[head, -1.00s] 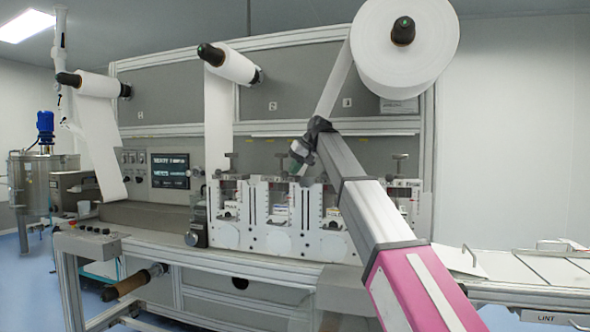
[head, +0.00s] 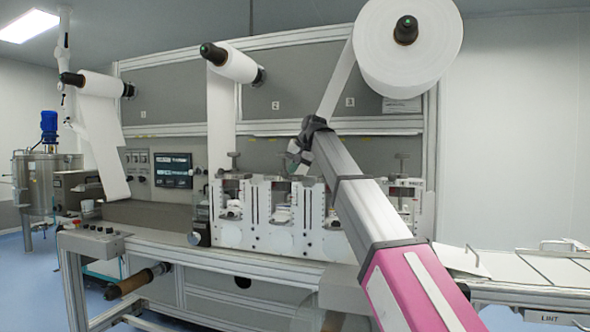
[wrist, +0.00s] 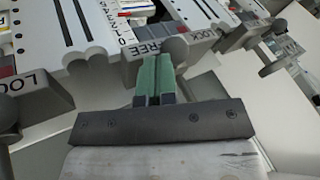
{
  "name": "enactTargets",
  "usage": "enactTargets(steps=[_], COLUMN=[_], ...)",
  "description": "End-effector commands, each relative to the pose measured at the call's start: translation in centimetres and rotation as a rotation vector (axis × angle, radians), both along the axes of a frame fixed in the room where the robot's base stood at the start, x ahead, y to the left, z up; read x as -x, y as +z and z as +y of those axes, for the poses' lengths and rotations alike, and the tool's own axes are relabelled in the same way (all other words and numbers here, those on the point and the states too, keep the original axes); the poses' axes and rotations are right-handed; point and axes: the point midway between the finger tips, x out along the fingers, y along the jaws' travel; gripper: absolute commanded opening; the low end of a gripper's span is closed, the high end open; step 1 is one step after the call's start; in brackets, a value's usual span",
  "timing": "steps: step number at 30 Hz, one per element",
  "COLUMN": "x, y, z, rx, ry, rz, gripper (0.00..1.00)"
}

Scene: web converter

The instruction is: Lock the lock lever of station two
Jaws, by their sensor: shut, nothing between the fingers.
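In the wrist view, my gripper (wrist: 157,72) is shut and empty, its green fingers pressed together. Just beyond the fingertips is a grey station edge marked FREE (wrist: 152,46). A LOCK mark (wrist: 201,32) lies further right. The levers are too small to read there, and I cannot tell which station number the knob belongs to.
Another knob (wrist: 8,114) stands beside a LOCK mark at the left of the wrist view. More grey lever parts (wrist: 243,36) stick out at the right. In the head view, a large white roll (head: 405,48) hangs above my arm, and a slatted table (head: 545,265) stands right.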

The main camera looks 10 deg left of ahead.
Motion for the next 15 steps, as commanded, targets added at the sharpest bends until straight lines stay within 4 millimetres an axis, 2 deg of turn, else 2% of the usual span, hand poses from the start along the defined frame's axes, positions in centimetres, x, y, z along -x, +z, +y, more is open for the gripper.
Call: enactTargets(steps=[15], x=[1.7], y=[0.0], z=[3.5], rx=[0.001], ry=[-0.48], rz=[-0.002], gripper=[0.0])
